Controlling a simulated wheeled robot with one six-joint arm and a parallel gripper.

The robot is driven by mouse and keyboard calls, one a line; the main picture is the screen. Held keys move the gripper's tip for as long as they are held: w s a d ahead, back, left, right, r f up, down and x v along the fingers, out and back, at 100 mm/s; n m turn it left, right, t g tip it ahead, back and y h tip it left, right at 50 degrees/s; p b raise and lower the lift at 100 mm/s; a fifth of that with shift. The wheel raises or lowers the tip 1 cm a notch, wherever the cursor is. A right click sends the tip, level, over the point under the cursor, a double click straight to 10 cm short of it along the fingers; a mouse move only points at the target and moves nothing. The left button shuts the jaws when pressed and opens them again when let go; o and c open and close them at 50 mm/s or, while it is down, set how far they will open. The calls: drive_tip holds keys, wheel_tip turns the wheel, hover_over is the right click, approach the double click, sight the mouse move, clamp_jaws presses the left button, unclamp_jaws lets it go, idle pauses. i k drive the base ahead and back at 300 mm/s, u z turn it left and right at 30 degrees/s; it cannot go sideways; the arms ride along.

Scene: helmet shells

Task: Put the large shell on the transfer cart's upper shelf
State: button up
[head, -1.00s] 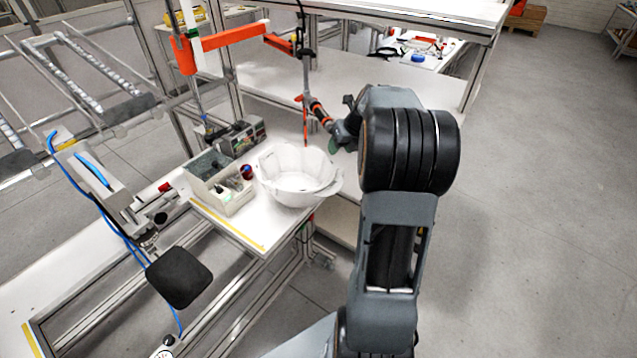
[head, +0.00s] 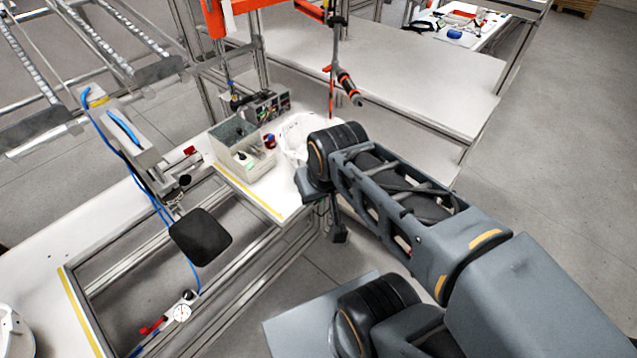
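A white, bowl-like helmet shell (head: 295,137) sits on the white workbench (head: 262,208), open side up, partly hidden behind my arm. I cannot confirm from this view that it is the large shell. My gripper (head: 338,222) seems to be the dark part hanging below my wrist, just off the bench's right edge and nearer than the shell. Its fingers are too small and covered to read, and I see no shell in it. I cannot pick out the transfer cart or its upper shelf with certainty.
A grey bin (head: 240,150) with small parts stands left of the shell, beside a small instrument box (head: 264,108). An orange-tipped screwdriver (head: 348,88) hangs above the bench. Another white object (head: 12,332) shows at the lower left edge. Open floor (head: 570,150) lies right.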

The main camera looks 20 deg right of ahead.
sight(431, 80)
drive_tip(key=u, duration=2.35)
drive_tip(key=k, duration=0.9)
drive_tip(key=z, duration=0.3)
